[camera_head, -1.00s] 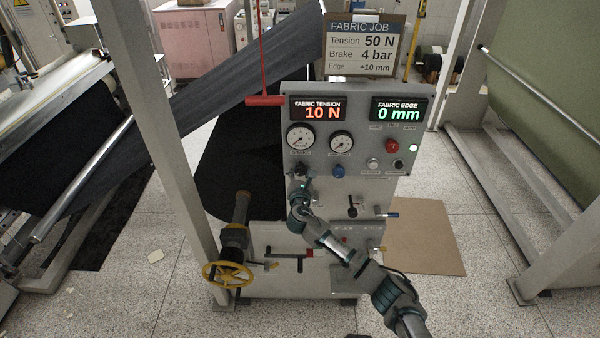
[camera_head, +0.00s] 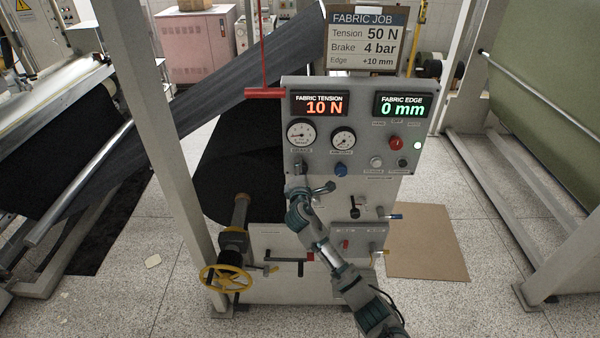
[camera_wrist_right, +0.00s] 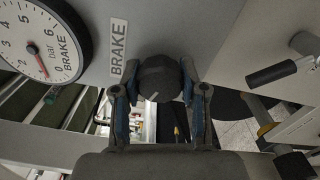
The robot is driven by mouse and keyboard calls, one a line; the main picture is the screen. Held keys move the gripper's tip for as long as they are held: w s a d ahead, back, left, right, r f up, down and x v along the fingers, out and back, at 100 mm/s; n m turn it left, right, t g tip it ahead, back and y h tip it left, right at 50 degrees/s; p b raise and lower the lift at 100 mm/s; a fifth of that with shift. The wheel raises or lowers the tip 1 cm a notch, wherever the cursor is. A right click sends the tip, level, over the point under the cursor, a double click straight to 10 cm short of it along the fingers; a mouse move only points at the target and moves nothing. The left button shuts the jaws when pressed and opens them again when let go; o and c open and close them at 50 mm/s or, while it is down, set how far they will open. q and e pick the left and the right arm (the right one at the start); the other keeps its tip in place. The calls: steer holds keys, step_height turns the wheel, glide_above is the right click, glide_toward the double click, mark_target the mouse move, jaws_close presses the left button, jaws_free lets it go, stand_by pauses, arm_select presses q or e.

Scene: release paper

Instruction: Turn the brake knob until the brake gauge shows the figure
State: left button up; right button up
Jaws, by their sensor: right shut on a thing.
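The black brake knob (camera_wrist_right: 158,80) is between the two fingers of my right gripper (camera_wrist_right: 158,100) in the right wrist view, below the BRAKE label (camera_wrist_right: 118,47). The gripper is shut on it. In the head view my right gripper (camera_head: 299,183) covers most of the knob, at the panel's left side. The round white brake gauge (camera_head: 301,133) is above it. In the wrist view the brake gauge (camera_wrist_right: 40,40) has its red needle at the low end, near 0 to 1 bar. The job card (camera_head: 367,39) reads Brake 4 bar. My left gripper is out of view.
A second gauge (camera_head: 343,140) and a blue knob (camera_head: 341,169) sit close to the right on the panel. A black-handled lever (camera_head: 354,209) is lower down. A grey post (camera_head: 160,120) and a yellow handwheel (camera_head: 226,278) stand to the left.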

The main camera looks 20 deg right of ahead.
steer(key=m, duration=0.2)
steer(key=m+b, duration=0.2)
steer(key=m, duration=0.1)
steer(key=shift+f+m, duration=0.3)
steer(key=m+b, duration=0.2)
steer(key=m, duration=0.3)
steer(key=shift+f, duration=0.1)
stand_by(0.3)
steer(key=o, duration=1.1)
steer(key=shift+o, duration=0.2)
steer(key=shift+d, duration=0.1)
steer(key=shift+r, duration=0.2)
